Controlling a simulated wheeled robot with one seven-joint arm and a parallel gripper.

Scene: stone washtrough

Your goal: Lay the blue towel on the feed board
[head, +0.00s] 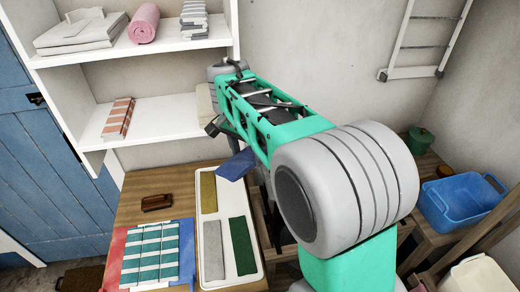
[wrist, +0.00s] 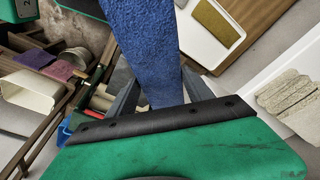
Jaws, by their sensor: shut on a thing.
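The blue towel (head: 237,164) hangs in the air at my arm's end, above the top right of a white rimmed board (head: 262,262). I take this board for the feed board. In the wrist view the towel (wrist: 150,45) is a long blue strip between the fingers of my gripper (wrist: 158,88), which is shut on it. On the board lie a mustard towel (head: 208,192), a grey towel (head: 213,250) and a dark green towel (head: 243,246). The board's top right part looks bare. My arm hides most of the gripper in the head view.
The wooden table (head: 160,185) also bears a brown brush-like block (head: 157,202) and a striped teal cloth (head: 152,252). White shelves (head: 160,118) with folded cloths stand behind. A blue tub (head: 460,202) is at right.

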